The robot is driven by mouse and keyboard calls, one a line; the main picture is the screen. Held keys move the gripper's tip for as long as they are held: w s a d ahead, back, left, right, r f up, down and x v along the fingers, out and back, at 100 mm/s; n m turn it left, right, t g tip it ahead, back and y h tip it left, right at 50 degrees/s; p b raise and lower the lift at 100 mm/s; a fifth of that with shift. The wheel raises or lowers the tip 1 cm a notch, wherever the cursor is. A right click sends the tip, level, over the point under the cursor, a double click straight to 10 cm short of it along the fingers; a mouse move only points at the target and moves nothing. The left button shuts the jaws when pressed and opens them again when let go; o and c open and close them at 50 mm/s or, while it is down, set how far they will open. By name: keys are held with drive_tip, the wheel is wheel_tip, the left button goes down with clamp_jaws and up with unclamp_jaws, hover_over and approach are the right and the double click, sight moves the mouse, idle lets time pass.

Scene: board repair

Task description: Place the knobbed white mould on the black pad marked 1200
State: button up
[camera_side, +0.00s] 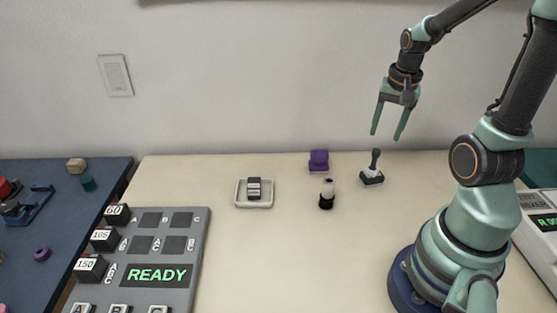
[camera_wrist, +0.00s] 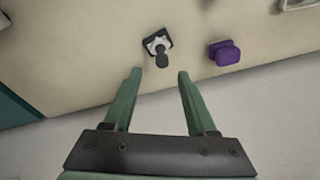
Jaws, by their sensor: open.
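My gripper (camera_side: 388,137) is open and empty, raised in front of the wall above the back right of the table. Its open jaws also show in the wrist view (camera_wrist: 158,74). Below it stands a piece with a dark upright knob and a white part on a black square base (camera_side: 372,179); in the wrist view this piece (camera_wrist: 159,41) lies just beyond the fingertips, apart from them. I cannot tell which is the named mould. No marking 1200 is readable; dark square pads (camera_side: 142,244) show on the grey panel.
A purple block (camera_side: 319,161) stands at the back. A white tray (camera_side: 240,201) holds a grey and black block (camera_side: 254,187). The grey panel (camera_side: 190,228) reads READY at left, beside a blue surface (camera_side: 60,210). The table's middle front is clear.

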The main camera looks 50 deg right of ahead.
drive_tip(key=w+a+r+n+t, duration=0.1)
drive_tip(key=a+r+n, duration=0.2)
drive_tip(key=a, duration=0.3)
drive_tip(key=w+a+r+n+t, duration=0.1)
drive_tip(key=a+r+n, duration=0.2)
drive_tip(key=a+n, duration=0.2)
drive_tip(key=w+a+r+n+t+y, duration=0.1)
drive_tip(key=w+a+r+n+t, duration=0.1)
drive_tip(key=a+n, duration=0.3)
drive_tip(key=a+r, duration=0.1)
drive_tip(key=a, duration=0.3)
drive_tip(key=shift+a+r, duration=0.15)
drive_tip(key=shift+r, duration=0.2)
